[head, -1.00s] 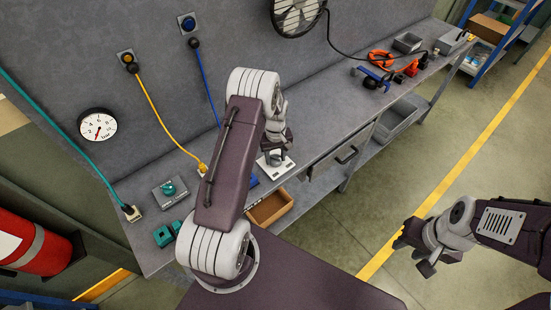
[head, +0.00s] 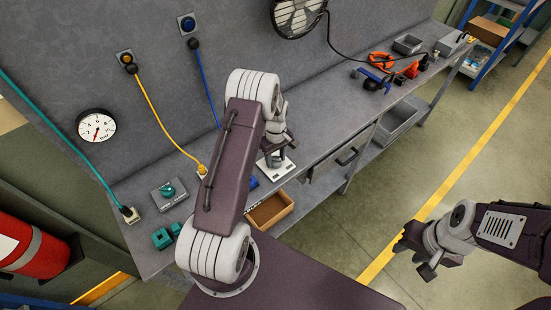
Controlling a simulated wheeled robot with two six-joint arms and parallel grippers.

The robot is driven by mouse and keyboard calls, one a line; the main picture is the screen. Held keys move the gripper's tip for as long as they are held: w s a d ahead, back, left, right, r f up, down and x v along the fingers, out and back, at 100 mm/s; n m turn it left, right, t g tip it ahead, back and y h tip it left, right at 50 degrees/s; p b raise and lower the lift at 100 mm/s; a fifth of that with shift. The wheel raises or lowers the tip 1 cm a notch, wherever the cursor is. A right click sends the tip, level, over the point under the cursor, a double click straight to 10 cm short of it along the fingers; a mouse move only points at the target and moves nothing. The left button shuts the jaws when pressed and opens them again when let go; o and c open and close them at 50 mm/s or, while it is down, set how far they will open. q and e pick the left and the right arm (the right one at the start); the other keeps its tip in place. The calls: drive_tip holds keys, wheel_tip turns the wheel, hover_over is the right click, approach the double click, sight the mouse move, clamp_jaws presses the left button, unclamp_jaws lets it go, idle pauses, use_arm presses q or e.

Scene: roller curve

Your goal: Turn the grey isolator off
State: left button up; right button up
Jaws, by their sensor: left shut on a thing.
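A pale grey plate with dark marks (head: 284,168), which looks like the grey isolator, lies on the bench right of my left forearm. My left gripper (head: 274,154) points down over it and is shut on what seems to be its handle. The fingers and wrist hide the handle, so its turned position cannot be read. My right gripper (head: 417,252) hangs over the floor at the right, away from the bench; its jaw opening is unclear.
A grey box with a teal knob (head: 169,190) and teal blocks (head: 163,238) sit at the bench's left end. An open wooden drawer (head: 280,212) juts out below my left gripper. Blue and orange tools (head: 372,79) lie further along. A pressure gauge (head: 96,126) hangs on the wall.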

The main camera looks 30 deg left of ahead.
sight(276, 159)
use_arm(q)
drive_tip(key=o, duration=1.4)
drive_tip(key=shift+r, duration=0.1)
drive_tip(key=shift+w+r, duration=0.1)
drive_tip(key=shift+r, duration=0.2)
wheel_tip(276, 159, up, 8)
drive_tip(key=shift+r+b, duration=0.25)
drive_tip(key=shift+b, duration=0.8)
